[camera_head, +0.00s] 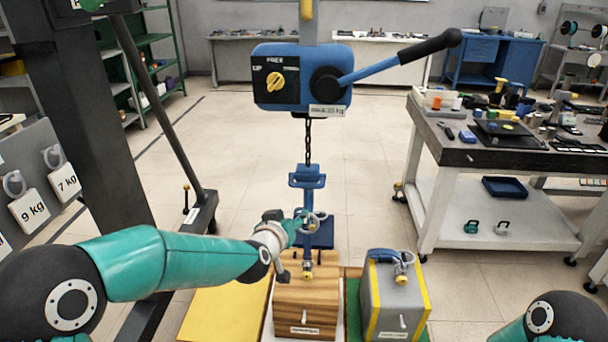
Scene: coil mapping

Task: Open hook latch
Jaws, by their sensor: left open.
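A blue lever hoist (300,76) hangs at the top centre, with a black-gripped lever pointing up right. Its chain (308,140) runs down to a blue hook block (307,178). The hook below it is small and partly hidden by my left gripper (303,226), so I cannot tell the latch's position. My left gripper is open, coming in from the left at the hook; contact is unclear. Below stands a wooden block (305,308) with a brass-coloured shackle (307,271) on top. My right gripper is out of view; only part of that arm shows at lower right.
A grey and yellow block (395,300) with a blue-and-brass shackle stands right of the wooden block. A yellow panel (222,314) lies to its left. A dark hoist column and leg stand at left. A cluttered workbench (465,150) stands at right. Floor behind is clear.

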